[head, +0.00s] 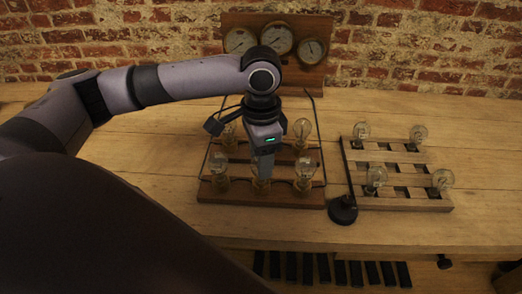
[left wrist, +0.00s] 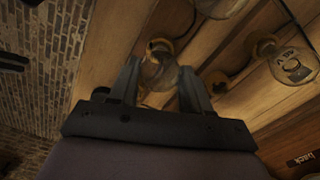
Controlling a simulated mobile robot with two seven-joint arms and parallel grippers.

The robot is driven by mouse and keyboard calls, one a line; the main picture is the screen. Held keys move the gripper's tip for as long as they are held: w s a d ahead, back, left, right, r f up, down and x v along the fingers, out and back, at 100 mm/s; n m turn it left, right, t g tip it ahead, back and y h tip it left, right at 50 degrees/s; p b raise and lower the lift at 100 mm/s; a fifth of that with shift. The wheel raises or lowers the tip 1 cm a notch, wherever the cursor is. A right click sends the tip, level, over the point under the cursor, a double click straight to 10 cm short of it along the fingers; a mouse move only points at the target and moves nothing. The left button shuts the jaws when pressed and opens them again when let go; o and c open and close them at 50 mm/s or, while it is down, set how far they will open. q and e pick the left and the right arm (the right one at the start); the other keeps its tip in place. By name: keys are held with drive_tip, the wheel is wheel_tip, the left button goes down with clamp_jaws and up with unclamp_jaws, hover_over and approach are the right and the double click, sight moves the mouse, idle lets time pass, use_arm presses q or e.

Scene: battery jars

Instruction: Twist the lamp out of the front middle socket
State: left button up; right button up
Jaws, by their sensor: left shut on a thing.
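The wooden socket board (head: 310,200) stands mid-table with two rows of glass lamps in sockets. My left gripper (head: 262,170) points down at the middle of the front row. It is shut on the front middle lamp (head: 262,186), whose lower part shows below the fingers. In the left wrist view the lamp (left wrist: 159,72) sits between the two fingers of the gripper (left wrist: 166,85). The front left lamp (head: 220,167) and front right lamp (head: 305,168) stand upright on either side. The arm hides part of the back row. My right gripper is not in view.
A slatted wooden rack (head: 400,200) with several lamps stands to the right. A black round-based stand (head: 343,210) is between rack and board. A panel with three gauges (head: 277,45) rises behind the board. The table's far right is clear.

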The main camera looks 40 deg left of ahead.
use_arm(q)
drive_tip(key=shift+n+p, duration=2.2)
drive_tip(key=shift+p, duration=0.8)
drive_tip(key=shift+n, duration=0.5)
drive_tip(key=n, duration=0.4)
drive_tip(key=shift+n, duration=0.7)
drive_tip(key=n, duration=0.5)
drive_tip(key=shift+r, duration=0.4)
